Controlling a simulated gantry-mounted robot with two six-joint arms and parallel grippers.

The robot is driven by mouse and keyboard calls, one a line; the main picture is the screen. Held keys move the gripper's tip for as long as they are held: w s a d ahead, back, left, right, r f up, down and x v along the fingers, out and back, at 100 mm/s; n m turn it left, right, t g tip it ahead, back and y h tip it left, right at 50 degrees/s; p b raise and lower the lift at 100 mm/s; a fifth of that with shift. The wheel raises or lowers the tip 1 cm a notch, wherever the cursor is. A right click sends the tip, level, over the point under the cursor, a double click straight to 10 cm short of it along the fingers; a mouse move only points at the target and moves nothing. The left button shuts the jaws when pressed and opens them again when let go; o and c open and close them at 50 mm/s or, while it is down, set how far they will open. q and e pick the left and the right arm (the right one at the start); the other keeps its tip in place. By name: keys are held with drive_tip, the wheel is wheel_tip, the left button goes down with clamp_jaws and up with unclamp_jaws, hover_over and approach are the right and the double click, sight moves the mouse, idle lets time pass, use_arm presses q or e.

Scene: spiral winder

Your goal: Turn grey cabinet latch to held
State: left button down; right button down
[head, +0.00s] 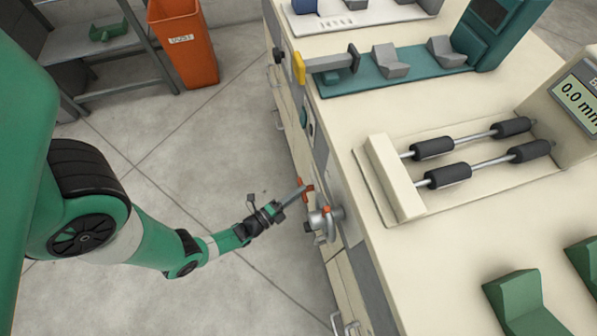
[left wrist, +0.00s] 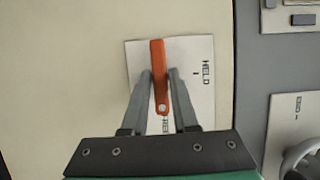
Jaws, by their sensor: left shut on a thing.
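The latch is an orange lever (left wrist: 158,72) on a white plate (left wrist: 200,100) on the cream cabinet side. Its round pivot is at the lower end, and the lever points up in the left wrist view. The word HELD with a tick is printed right of the lever; another label below the pivot is partly hidden by my gripper. My left gripper (left wrist: 160,75) is shut on the lever, with one grey finger on each side. In the head view my left gripper (head: 299,191) reaches the orange lever (head: 308,187) on the cabinet front. My right gripper is not in view.
A grey round handle with an orange mark (head: 326,218) projects from the cabinet close to the lever. A grey panel (left wrist: 275,60) lies right of the plate. An orange bin (head: 185,45) and a shelf (head: 95,45) stand behind; the floor (head: 215,130) between is clear.

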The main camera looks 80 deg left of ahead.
use_arm(q)
drive_tip(key=shift+a+r+n+g+h+p, duration=0.1)
drive_tip(key=shift+n+g+h+p, duration=0.45)
drive_tip(key=shift+n+h+p, duration=1)
drive_tip(key=shift+a+r+n+g+h+p, duration=0.1)
drive_tip(key=shift+n+g+h+p, duration=0.55)
drive_tip(key=shift+n+p, duration=1.65)
drive_tip(key=shift+a+r+n+g+h+p, duration=0.1)
drive_tip(key=shift+n+g+h+p, duration=0.3)
drive_tip(key=shift+n+h+p, duration=1.65)
drive_tip(key=shift+n+y+b, duration=0.75)
drive_tip(key=shift+n+b, duration=0.15)
drive_tip(key=shift+b, duration=0.1)
drive_tip(key=c, duration=0.8)
unclamp_jaws()
drive_tip(key=shift+o, duration=0.2)
